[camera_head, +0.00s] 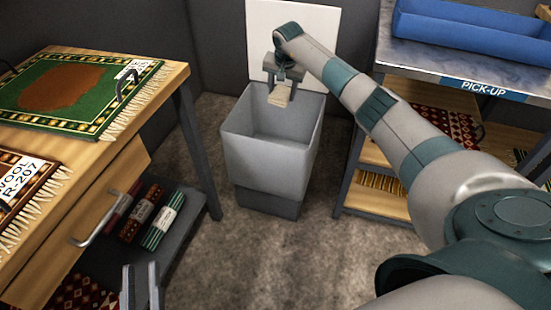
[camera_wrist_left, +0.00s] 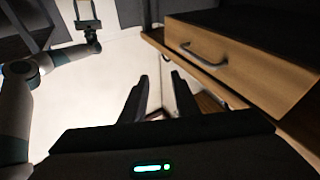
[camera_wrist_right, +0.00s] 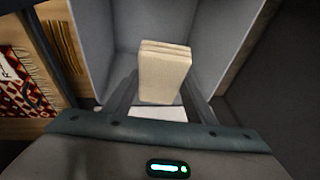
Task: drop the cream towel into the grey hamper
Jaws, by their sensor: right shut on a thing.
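The cream towel (camera_head: 280,95) is a small folded block. My right gripper (camera_head: 282,84) is shut on it and holds it over the open mouth of the grey hamper (camera_head: 265,158), near the back rim. In the right wrist view the towel (camera_wrist_right: 165,72) stands between the fingertips, with the hamper's inner walls (camera_wrist_right: 112,38) around and beyond it. The hamper's floor is mostly hidden. My left gripper (camera_head: 141,286) is low at the bottom of the head view, beside the wooden table. Its fingers (camera_wrist_left: 160,95) are apart and empty in the left wrist view.
A wooden table (camera_head: 168,78) with rugs and a drawer (camera_head: 110,210) stands on the left; rolled rugs (camera_head: 140,215) lie on its lower shelf. A pick-up rack (camera_head: 480,85) with a blue tray (camera_head: 470,30) stands on the right. Carpeted floor (camera_head: 260,260) before the hamper is clear.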

